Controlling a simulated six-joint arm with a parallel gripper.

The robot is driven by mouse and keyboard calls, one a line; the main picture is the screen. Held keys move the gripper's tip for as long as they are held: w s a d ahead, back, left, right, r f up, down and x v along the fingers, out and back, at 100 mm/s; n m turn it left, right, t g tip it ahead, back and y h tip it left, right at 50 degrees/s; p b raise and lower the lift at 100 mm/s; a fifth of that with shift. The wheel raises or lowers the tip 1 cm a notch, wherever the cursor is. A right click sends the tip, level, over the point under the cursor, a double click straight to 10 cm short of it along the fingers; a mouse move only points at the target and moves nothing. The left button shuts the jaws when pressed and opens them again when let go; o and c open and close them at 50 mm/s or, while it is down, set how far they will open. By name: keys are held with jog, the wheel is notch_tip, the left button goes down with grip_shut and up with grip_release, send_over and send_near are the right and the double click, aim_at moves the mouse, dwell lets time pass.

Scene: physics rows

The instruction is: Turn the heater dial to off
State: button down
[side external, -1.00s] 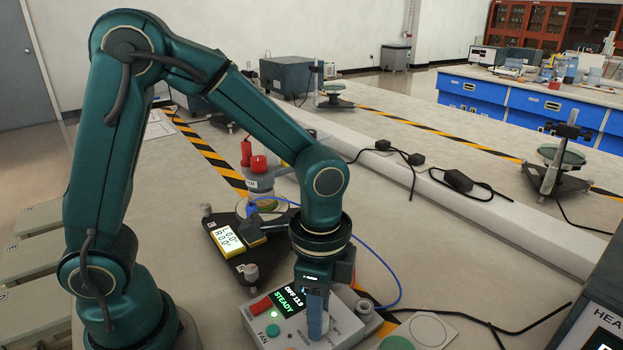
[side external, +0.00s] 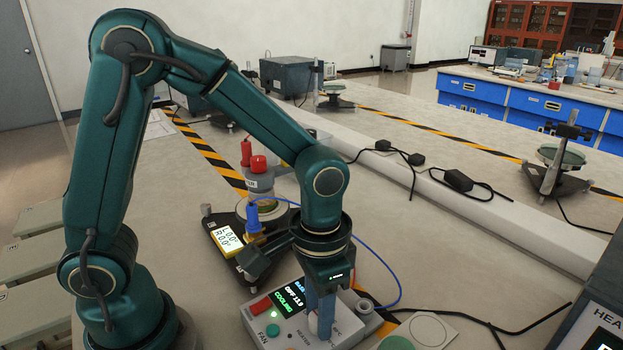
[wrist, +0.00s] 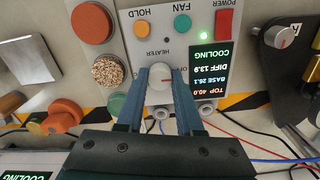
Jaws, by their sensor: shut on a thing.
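The heater dial (wrist: 159,85) is a grey-white round knob on the light control box (side external: 261,334), under the HEATER label. My gripper (wrist: 160,84) is shut on the dial, with one blue finger at each side of it in the wrist view. In the side view my gripper (side external: 320,322) points straight down at the box and its fingers hide most of the dial. The OFF label is beside the dial in the wrist view. The screen (wrist: 211,71) reads COOLING, DIFF 13.9, BASE 26.1 and TOP 40.0.
The box also bears a red power switch (wrist: 226,24), a teal FAN button (wrist: 182,23) and an orange HOLD button (wrist: 142,28). Round discs (wrist: 92,23) lie beside it. A tripod apparatus (side external: 258,185) with a blue cable stands behind.

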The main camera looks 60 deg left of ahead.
dwell(0.3)
jog(key=c, duration=0.5)
grip_release()
jog(key=shift+c, duration=0.2)
jog(key=shift+r, duration=2.6)
